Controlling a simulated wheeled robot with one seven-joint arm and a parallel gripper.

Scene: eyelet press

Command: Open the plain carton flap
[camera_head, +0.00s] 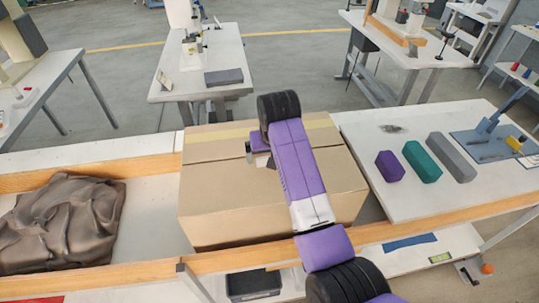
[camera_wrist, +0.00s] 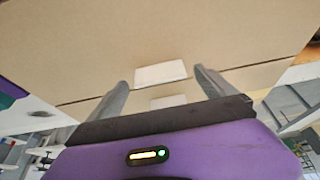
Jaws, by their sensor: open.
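A plain tan carton (camera_head: 215,195) stands in the middle of the head view, partly covered by my arm. Its top looks closed, with a seam across it and a yellowish strip near the far edge. In the wrist view the carton surface (camera_wrist: 100,40) fills most of the picture, with a dark line across it. A white label (camera_wrist: 160,73) lies between my fingers, and a second pale patch shows below it. My gripper (camera_wrist: 160,76) is open, its two grey fingers apart with nothing gripped. I cannot tell whether they touch the carton.
A crumpled brown cloth or bag (camera_head: 65,222) lies left of the carton. On the white table at right are a purple block (camera_head: 390,166), a green block (camera_head: 422,161), a grey block (camera_head: 452,157) and a blue fixture (camera_head: 492,140). Wooden rails (camera_head: 440,216) edge the bench.

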